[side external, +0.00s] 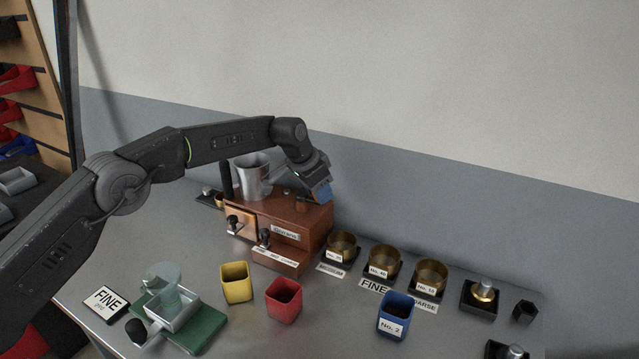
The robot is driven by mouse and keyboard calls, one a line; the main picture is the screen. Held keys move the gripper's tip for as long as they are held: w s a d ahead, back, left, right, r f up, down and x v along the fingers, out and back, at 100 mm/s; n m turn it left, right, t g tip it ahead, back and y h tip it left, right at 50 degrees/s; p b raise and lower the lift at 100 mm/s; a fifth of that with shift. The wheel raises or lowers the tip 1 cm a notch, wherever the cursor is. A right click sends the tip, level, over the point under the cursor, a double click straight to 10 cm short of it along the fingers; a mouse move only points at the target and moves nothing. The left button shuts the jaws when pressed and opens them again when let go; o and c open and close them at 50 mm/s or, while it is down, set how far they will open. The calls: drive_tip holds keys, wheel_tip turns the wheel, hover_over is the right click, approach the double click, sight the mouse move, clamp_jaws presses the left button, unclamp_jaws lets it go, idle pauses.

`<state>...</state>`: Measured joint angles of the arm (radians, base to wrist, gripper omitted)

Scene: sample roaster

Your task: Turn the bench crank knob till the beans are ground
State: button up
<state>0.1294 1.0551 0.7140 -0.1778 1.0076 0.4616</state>
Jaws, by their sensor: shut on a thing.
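The brown wooden grinder box (318,218) stands at the back of the bench, with a metal cup (253,178) on its top and small black knobs on its front. A small brown piece (301,207) shows just left of the fingertips. The beans are not visible. How far the crank has turned cannot be told.
Yellow (237,284), red (283,301) and blue (394,317) cups stand in front. A green base (207,331) with a clear funnel and black knob is front left. Brass cups (385,262) with labels line the right. Bare bench lies between.

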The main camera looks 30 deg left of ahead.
drive_tip(key=shift+s+a, duration=0.4)
drive_tip(key=shift+s, duration=0.4)
drive_tip(key=shift+s+a, duration=0.35)
drive_tip(key=shift+s, duration=0.4)
drive_tip(key=shift+s+a, duration=0.35)
drive_tip(key=shift+a, duration=0.55)
drive_tip(key=shift+s+a, duration=0.35)
drive_tip(key=shift+a, duration=0.5)
drive_tip(key=shift+w+a, duration=0.35)
drive_tip(key=shift+a, duration=0.35)
drive_tip(key=shift+w+a, duration=0.35)
drive_tip(key=shift+a, duration=0.35)
drive_tip(key=shift+w+a, duration=0.35)
drive_tip(key=shift+w, duration=0.45)
drive_tip(key=shift+w+a, duration=0.35)
drive_tip(key=shift+w, duration=0.45)
drive_tip(key=d, duration=0.9)
clamp_jaws()
